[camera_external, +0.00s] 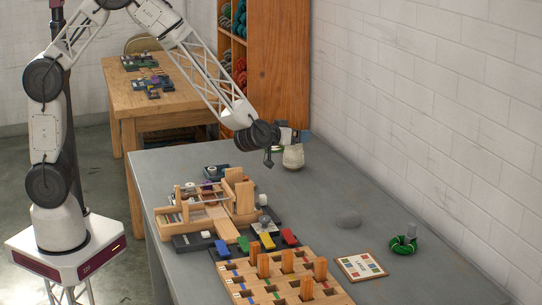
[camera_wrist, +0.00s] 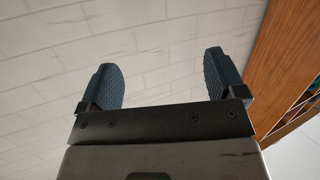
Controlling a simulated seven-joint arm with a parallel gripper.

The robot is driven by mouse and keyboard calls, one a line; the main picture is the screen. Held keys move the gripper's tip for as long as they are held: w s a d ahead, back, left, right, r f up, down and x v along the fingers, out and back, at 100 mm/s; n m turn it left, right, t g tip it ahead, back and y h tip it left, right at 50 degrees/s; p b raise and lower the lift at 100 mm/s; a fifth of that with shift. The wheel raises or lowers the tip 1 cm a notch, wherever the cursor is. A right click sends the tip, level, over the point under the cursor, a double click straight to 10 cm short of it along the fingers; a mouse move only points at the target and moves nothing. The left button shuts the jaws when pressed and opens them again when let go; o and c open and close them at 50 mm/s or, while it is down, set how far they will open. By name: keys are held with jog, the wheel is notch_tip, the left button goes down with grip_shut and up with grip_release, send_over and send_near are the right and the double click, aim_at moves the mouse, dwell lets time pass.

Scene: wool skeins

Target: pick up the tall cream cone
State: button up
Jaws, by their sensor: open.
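A cream, rounded, tapering object (camera_external: 293,157), which looks like the cream cone, stands upright on the far part of the grey table in the external view. My gripper (camera_external: 299,136) is just above and behind it there, partly hidden by my wrist. I cannot tell whether they touch. In the wrist view my gripper (camera_wrist: 159,75) shows two dark ribbed fingers spread wide with nothing between them. The cream cone does not show in the wrist view, which faces the white wall and the wooden shelf.
A wooden rack (camera_external: 212,205) and a pegged wooden board (camera_external: 285,283) fill the near part of the grey table (camera_external: 325,190). An orange-brown shelf (camera_external: 275,65) stands behind.

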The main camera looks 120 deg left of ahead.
aim_at(294, 149)
jog(key=s+a+f+n+g+y, duration=0.3)
jog(key=s+a+f+g, duration=0.3)
jog(key=a, duration=0.5)
jog(key=s+f, duration=0.1)
jog(key=s, duration=0.1)
jog(key=shift+s+f+n+y, duration=0.3)
jog(key=shift+a, duration=1.25)
jog(key=shift+w+a, duration=0.15)
jog(key=shift+a, duration=1.2)
jog(key=shift+w+a, duration=0.1)
jog(key=shift+a, duration=1.2)
jog(key=c, duration=1.5)
jog(key=shift+o, duration=0.2)
jog(key=shift+r, duration=0.15)
